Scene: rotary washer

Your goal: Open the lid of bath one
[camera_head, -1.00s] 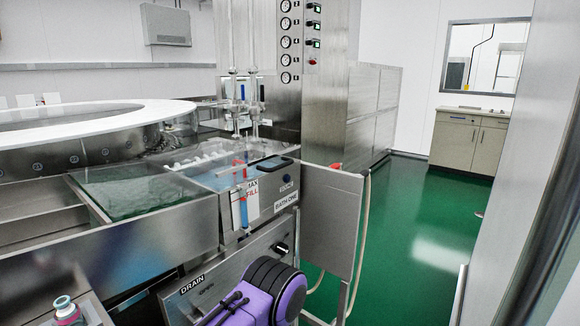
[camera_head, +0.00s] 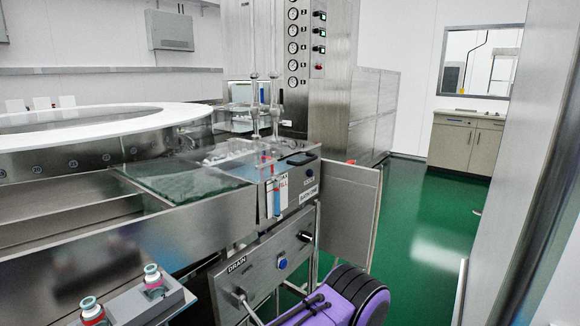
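Bath one (camera_head: 308,194) is the steel tank in the middle of the head view, with its name label on the front face. A clear lid (camera_head: 277,159) appears to lie flat over it, though its edges are hard to make out. A dark oval handle (camera_head: 302,158) sits at the lid's front right. Neither of my grippers is in view, and nothing touches the lid or handle.
A drain panel (camera_head: 262,265) with a knob and blue button is below the bath. A steel side panel (camera_head: 350,212) stands right of it. A large white-rimmed ring (camera_head: 150,110) is at left. Two small bottles (camera_head: 152,278) stand front left. Green floor (camera_head: 430,230) is clear at right.

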